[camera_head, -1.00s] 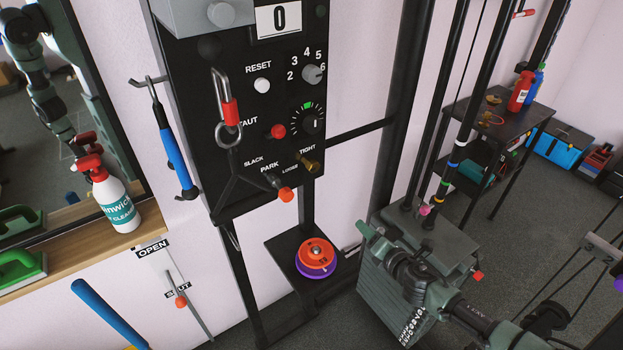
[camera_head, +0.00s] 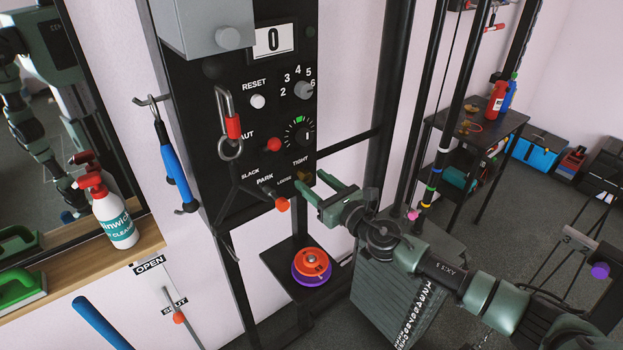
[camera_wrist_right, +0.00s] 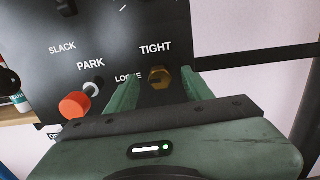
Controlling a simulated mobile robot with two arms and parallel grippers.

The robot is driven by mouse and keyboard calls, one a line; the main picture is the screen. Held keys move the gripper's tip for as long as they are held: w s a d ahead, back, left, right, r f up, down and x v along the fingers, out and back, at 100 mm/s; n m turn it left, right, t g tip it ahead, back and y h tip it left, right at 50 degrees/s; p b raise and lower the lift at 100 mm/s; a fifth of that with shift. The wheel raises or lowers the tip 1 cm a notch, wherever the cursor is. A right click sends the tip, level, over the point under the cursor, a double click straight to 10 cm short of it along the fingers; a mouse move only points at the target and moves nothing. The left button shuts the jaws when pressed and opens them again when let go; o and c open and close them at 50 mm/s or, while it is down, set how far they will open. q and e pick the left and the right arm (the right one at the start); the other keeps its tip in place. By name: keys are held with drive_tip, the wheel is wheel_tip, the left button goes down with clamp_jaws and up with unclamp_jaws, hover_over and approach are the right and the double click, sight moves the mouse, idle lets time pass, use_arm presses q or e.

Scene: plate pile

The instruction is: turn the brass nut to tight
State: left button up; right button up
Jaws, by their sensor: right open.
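The brass nut (camera_head: 303,177) sits low on the black panel, just below the TIGHT label and right of LOOSE. In the wrist view the hexagonal nut (camera_wrist_right: 159,77) shows in the gap between my two green fingers. My right gripper (camera_head: 314,188) is open and empty, with its fingertips close in front of the panel beside the nut. I cannot tell whether a finger touches the nut. My left gripper is not directly in view; a green arm shows in the mirror.
An orange-red knob (camera_head: 282,204) sits left of the nut under PARK; it also shows in the wrist view (camera_wrist_right: 75,105). Above are a dial (camera_head: 299,132) and a red button (camera_head: 273,144). A carabiner (camera_head: 228,125) hangs on the panel. Orange and purple plates (camera_head: 312,266) lie below.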

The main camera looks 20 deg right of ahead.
drive_tip(key=shift+w+a, duration=0.2)
drive_tip(key=shift+w, duration=0.35)
drive_tip(key=shift+c, duration=0.2)
clamp_jaws()
drive_tip(key=m, duration=0.4)
drive_tip(key=shift+m, duration=0.3)
drive_tip(key=m, duration=0.4)
drive_tip(key=shift+d+m, duration=0.1)
drive_tip(key=shift+m, duration=0.2)
drive_tip(key=m+p, duration=0.1)
drive_tip(key=m, duration=0.3)
drive_tip(key=shift+f, duration=0.1)
drive_tip(key=shift+m+p, duration=0.4)
drive_tip(key=shift+m, duration=2)
drive_tip(key=shift+f, duration=0.1)
